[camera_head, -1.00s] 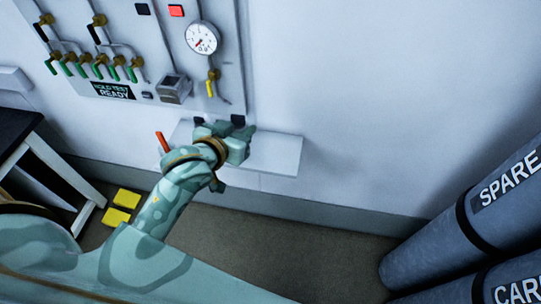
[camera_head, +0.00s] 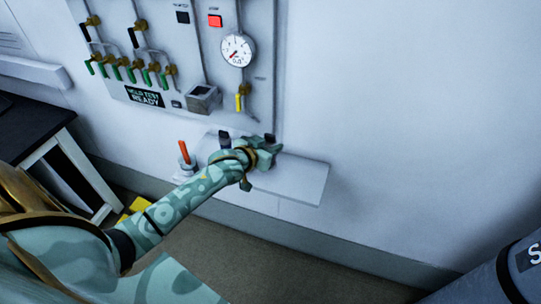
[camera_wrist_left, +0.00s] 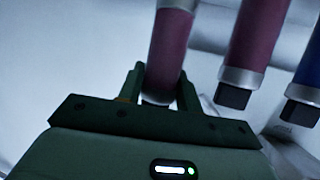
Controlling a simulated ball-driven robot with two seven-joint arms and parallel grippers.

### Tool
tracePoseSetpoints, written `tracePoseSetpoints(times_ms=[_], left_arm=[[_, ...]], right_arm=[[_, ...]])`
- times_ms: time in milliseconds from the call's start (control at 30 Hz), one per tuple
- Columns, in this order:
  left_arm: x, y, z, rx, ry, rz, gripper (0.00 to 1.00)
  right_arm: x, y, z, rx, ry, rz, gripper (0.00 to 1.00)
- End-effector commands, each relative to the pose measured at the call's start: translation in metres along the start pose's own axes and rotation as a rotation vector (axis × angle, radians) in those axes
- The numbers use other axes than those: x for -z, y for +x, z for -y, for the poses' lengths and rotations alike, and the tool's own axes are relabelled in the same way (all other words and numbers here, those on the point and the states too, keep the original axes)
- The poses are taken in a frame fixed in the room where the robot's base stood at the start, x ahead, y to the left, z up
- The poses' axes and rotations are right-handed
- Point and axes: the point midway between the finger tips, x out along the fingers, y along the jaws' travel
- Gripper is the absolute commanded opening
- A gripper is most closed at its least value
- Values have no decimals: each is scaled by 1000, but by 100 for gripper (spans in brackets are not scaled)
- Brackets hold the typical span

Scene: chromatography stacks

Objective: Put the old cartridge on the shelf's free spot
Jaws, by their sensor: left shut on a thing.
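A maroon cartridge (camera_wrist_left: 170,50) with silver end bands stands between the two fingers of my left gripper (camera_wrist_left: 161,88) in the left wrist view. The gripper is shut on it. In the head view my left gripper (camera_head: 268,153) is over the pale wall shelf (camera_head: 305,183), just below the gauge panel's lower right corner. The held cartridge cannot be made out there behind the hand. The right part of the shelf is bare. My right gripper is out of view.
Another maroon cartridge (camera_wrist_left: 256,40) and a blue one (camera_wrist_left: 311,70) are right of the held one in the left wrist view. An orange-handled item (camera_head: 184,152) stands at the shelf's left. The gauge panel (camera_head: 215,60) is above. A grey cylinder (camera_head: 490,275) stands lower right.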

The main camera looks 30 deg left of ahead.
Motion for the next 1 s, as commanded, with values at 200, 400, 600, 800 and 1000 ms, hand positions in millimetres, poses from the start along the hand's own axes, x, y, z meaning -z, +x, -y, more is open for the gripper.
tracePoseSetpoints(times_ms=[200,400,600,800,1000], left_arm=[[-32,15,1,0,0,1,6],[-29,14,0,0,0,-1,6],[-32,15,0,0,0,1,52],[-32,15,0,0,0,1,57],[-29,8,0,-1,0,1,57]], right_arm=[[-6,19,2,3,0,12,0],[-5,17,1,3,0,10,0],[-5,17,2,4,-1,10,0],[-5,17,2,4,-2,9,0],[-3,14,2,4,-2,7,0]])
